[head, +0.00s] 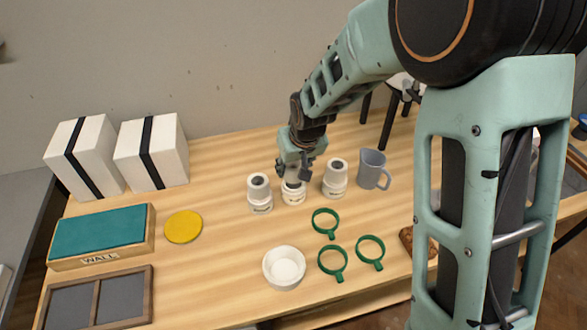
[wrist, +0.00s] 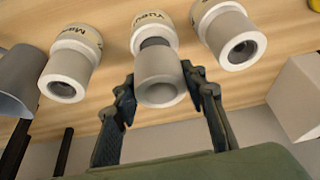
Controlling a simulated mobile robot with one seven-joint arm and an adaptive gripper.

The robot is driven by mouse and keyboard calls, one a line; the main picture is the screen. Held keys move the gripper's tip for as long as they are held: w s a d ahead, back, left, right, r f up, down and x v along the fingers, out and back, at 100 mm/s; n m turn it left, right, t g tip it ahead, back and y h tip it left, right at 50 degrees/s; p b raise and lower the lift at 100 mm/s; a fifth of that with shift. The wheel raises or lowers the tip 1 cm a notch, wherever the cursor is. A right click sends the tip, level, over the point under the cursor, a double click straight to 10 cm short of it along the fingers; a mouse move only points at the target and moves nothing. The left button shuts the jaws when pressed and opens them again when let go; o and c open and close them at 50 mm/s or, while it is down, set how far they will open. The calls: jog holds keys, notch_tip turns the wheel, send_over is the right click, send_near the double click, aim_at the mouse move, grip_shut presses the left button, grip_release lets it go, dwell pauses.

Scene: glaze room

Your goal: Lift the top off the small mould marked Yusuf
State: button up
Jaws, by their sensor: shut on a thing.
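Three small whitish moulds stand in a row on the wooden table. The middle mould (head: 293,197) is under my gripper (head: 297,168); in the wrist view its base (wrist: 154,24) carries a label that reads like Yusuf. My gripper (wrist: 158,80) is shut on that mould's grey top (wrist: 160,72), with a finger on each side. A darker round part shows between the top and the base, so the top looks raised off it. The left mould (head: 259,194) and right mould (head: 335,179) have their tops on; the right one also shows in the wrist view (wrist: 69,68), its label partly readable.
A grey mug (head: 372,169) stands right of the moulds. In front are a white bowl (head: 284,267) and three green ring tools (head: 332,261). A yellow disc (head: 183,227), a tray marked WALL (head: 101,258) and strapped white blocks (head: 170,160) lie left.

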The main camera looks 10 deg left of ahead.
jog(key=s+d+r+p, duration=0.7)
jog(key=s+d+r, duration=0.1)
jog(key=s+r, duration=0.2)
jog(key=shift+s+d+r, duration=0.2)
jog(key=shift+s+d, duration=0.1)
jog(key=shift+s, duration=0.25)
jog(key=shift+f, duration=0.1)
